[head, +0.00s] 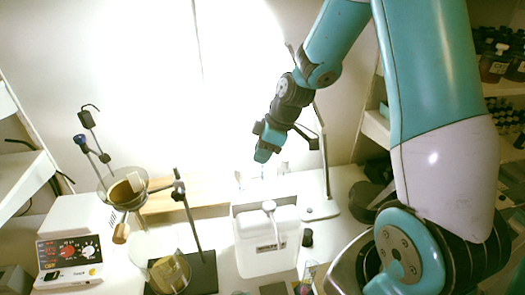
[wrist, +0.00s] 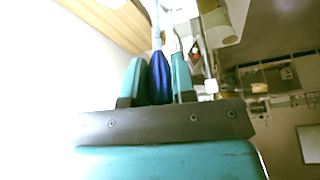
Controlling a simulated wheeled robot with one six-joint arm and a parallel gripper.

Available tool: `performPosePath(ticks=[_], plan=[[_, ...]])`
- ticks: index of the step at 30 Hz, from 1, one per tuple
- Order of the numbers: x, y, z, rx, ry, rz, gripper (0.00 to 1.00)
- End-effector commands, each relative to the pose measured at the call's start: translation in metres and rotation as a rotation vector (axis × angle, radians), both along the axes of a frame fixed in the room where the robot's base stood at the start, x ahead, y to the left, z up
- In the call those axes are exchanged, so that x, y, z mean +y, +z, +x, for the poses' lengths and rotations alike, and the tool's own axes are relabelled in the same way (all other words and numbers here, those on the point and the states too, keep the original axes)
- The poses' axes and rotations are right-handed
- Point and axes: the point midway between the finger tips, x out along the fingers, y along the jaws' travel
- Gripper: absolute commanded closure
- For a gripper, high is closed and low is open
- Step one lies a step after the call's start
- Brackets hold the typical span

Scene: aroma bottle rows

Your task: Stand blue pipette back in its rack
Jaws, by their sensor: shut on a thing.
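My gripper (head: 262,155) hangs at the end of my teal arm, above the table behind a white canister. In the wrist view its two teal fingers (wrist: 157,72) are closed on the dark blue bulb of the blue pipette (wrist: 160,84). The pipette's pale stem runs away from the fingers toward the top of that view. In the head view only a thin bluish bit of the pipette (head: 262,173) shows below the gripper. I cannot clearly make out the pipette's rack; the glare and the canister obscure the area under the gripper.
The white canister (head: 267,247) stands in front of the gripper. A lamp stand (head: 325,208) is close on the right. Shelves of bottles (head: 493,65) line the right wall.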

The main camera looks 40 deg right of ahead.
Motion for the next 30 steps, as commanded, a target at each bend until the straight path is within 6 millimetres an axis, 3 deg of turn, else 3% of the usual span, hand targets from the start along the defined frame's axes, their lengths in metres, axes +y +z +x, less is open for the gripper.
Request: performPosePath(ticks=[30], plan=[[0.0001, -0.0084, 0.0001, 0.0, 0.0, 0.0, 0.81]])
